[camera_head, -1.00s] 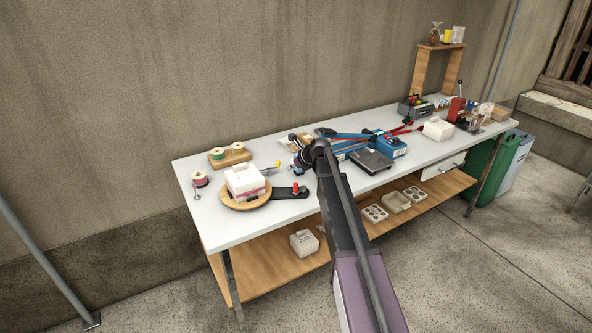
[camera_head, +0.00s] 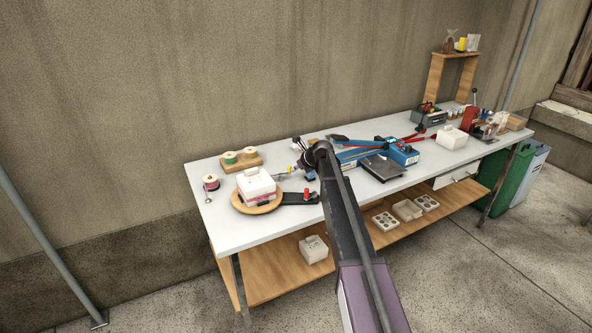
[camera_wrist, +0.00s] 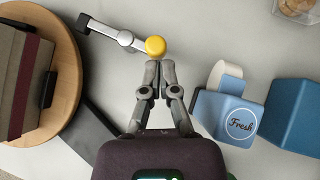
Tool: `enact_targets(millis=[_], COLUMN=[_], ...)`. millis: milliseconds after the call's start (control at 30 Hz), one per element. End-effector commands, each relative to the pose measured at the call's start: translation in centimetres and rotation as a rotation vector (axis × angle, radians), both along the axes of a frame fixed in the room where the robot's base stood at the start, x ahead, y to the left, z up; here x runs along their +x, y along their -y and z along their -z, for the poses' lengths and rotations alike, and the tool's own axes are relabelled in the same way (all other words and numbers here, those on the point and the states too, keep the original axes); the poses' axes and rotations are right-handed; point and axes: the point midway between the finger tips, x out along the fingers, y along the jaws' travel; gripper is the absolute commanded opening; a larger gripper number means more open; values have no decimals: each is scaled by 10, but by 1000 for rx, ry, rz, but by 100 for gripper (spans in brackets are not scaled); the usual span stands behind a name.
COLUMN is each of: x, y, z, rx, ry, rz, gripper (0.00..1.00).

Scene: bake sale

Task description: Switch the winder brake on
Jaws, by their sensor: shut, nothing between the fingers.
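A grey lever (camera_wrist: 103,30) with a yellow knob (camera_wrist: 155,46) lies over the table in the wrist view; I take it for the winder brake, though no label shows. In the head view its yellow knob (camera_head: 290,169) is small, right of the round wooden turntable (camera_head: 240,208). My gripper (camera_wrist: 160,66) is shut and empty. Its fingertips are just below the yellow knob in the wrist view, at or very near it; I cannot tell whether they touch. In the head view my arm hides most of the gripper.
A white box (camera_head: 256,184) stands on the turntable, beside a dark arm with a red knob (camera_head: 306,193). A blue "Fresh" block (camera_wrist: 230,118) is close right of my gripper. Thread spools (camera_head: 230,158) stand behind the turntable. Bare table shows at the front left.

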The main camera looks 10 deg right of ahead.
Motion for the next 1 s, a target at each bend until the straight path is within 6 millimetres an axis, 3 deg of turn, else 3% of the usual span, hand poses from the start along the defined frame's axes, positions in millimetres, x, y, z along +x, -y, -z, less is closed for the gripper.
enact_targets(millis=[300,1000], x=[11,1], y=[2,-3], z=[0,0], rx=[0,0], ry=[0,0], rz=[0,-1], gripper=[0,0])
